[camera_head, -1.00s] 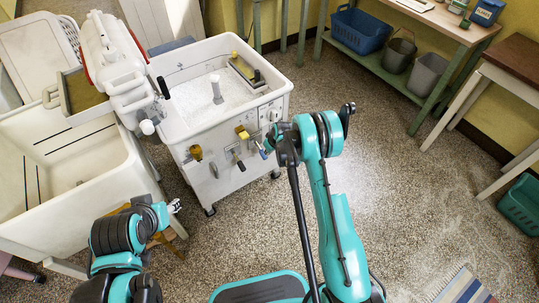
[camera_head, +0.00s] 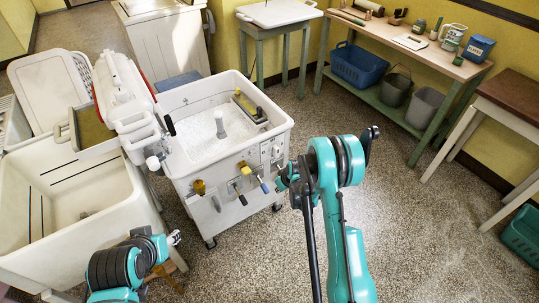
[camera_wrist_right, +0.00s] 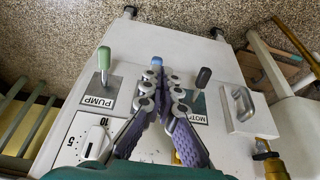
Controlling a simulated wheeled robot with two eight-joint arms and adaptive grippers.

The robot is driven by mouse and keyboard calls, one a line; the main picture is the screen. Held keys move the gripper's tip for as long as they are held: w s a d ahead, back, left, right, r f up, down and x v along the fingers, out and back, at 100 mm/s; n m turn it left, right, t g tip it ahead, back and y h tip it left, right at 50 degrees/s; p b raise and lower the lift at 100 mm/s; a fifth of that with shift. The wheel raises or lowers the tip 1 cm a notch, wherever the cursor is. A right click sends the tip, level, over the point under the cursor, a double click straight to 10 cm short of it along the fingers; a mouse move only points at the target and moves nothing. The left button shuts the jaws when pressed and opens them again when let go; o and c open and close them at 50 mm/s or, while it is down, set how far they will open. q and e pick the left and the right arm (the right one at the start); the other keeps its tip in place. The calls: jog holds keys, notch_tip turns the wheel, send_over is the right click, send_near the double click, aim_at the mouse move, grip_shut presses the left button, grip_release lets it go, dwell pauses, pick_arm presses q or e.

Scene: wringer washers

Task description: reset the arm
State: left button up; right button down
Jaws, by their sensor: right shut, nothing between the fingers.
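My right gripper (camera_head: 283,178) is at the front of the white wringer washer (camera_head: 190,176), just right of a blue-tipped lever (camera_head: 263,186). In the right wrist view its fingers (camera_wrist_right: 158,75) are shut with nothing between them. The blue tip (camera_wrist_right: 157,61) shows just beyond the fingertips; I cannot tell whether they touch. A green-handled lever by the PUMP label (camera_wrist_right: 103,58) and a dark-handled lever (camera_wrist_right: 203,77) by a partly hidden label flank the fingers. My left gripper (camera_head: 174,238) is small at lower left, in front of the white tub; its jaws are unclear.
The white rinse tub (camera_head: 110,238) stands left of the washer, with the wringer (camera_head: 125,95) above. A workbench (camera_head: 440,58) with a blue basket (camera_head: 360,66) and buckets stands at back right. A brown-topped table (camera_head: 510,95) is at right. The speckled floor (camera_head: 440,235) is open.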

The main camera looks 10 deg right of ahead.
jog(key=s+a+r+m+t+h, duration=0.1)
jog(key=s+r, duration=0.4)
jog(key=r, duration=0.7)
jog(key=s+a+r+m, duration=0.1)
jog(key=s+r, duration=0.3)
jog(key=r, duration=0.8)
jog(key=s+r+m+t, duration=0.1)
jog(key=s+r, duration=0.2)
jog(key=s, duration=0.6)
jog(key=s+r+m+t, duration=0.1)
jog(key=s+r, duration=0.3)
jog(key=s, duration=0.6)
jog(key=shift+a+h, duration=0.15)
jog(key=shift+h, duration=0.15)
jog(key=shift+s+r, duration=0.1)
